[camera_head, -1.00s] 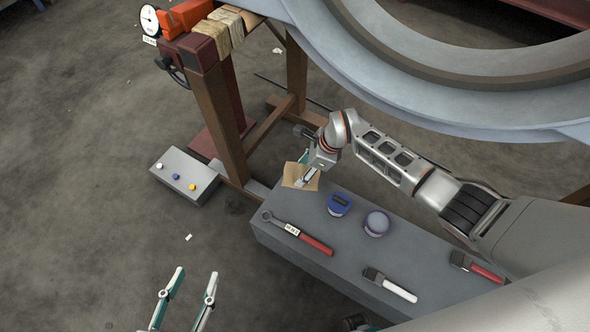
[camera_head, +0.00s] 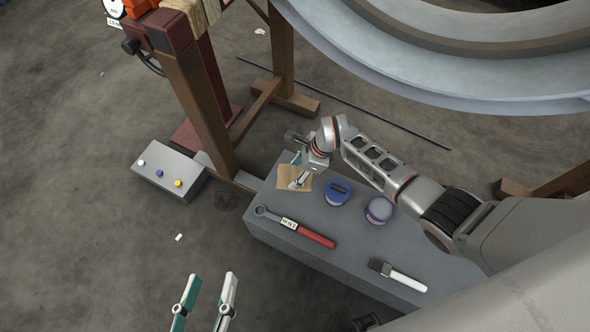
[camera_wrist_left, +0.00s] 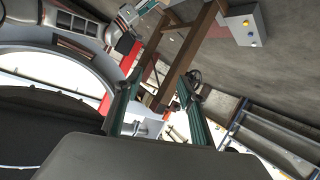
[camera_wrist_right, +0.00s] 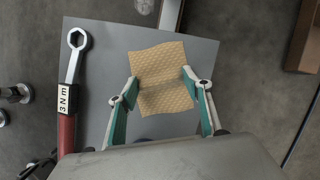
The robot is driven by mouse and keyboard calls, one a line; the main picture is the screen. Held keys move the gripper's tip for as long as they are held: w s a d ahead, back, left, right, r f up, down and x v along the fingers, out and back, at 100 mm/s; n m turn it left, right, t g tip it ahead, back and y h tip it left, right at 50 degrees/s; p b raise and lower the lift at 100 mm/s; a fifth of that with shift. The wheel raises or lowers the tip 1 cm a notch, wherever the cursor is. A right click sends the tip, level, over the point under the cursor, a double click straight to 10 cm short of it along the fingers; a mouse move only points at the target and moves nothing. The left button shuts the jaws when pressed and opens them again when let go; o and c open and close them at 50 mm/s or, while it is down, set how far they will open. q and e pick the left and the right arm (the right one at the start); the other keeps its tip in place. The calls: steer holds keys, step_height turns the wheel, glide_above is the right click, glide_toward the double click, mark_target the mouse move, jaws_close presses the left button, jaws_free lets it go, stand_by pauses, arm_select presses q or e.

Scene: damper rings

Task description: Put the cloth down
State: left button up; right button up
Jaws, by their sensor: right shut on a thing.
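The cloth (camera_head: 294,178) is a tan, textured square piece at the far left end of the grey bench top (camera_head: 262,215). In the right wrist view the cloth (camera_wrist_right: 163,98) appears flat, low over or touching the bench top; I cannot tell which. My right gripper (camera_head: 298,172) is at the cloth, its fingers at the cloth's two sides in the right wrist view (camera_wrist_right: 161,80), shut on it. My left gripper (camera_head: 207,278) is open and empty over the floor, left of the bench, with its fingers apart in the left wrist view (camera_wrist_left: 158,85).
A button box (camera_head: 169,175) is on the floor beside a wooden stand (camera_head: 200,100). A large ring (camera_head: 450,85) hangs over the back.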

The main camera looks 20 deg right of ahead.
steer(key=shift+w+r, duration=0.1)
steer(key=shift+r, duration=0.05)
steer(key=shift+f, duration=0.3)
steer(key=o, duration=1.2)
steer(key=shift+r, duration=0.1)
steer(key=shift+c, duration=0.2)
steer(key=shift+r, duration=0.1)
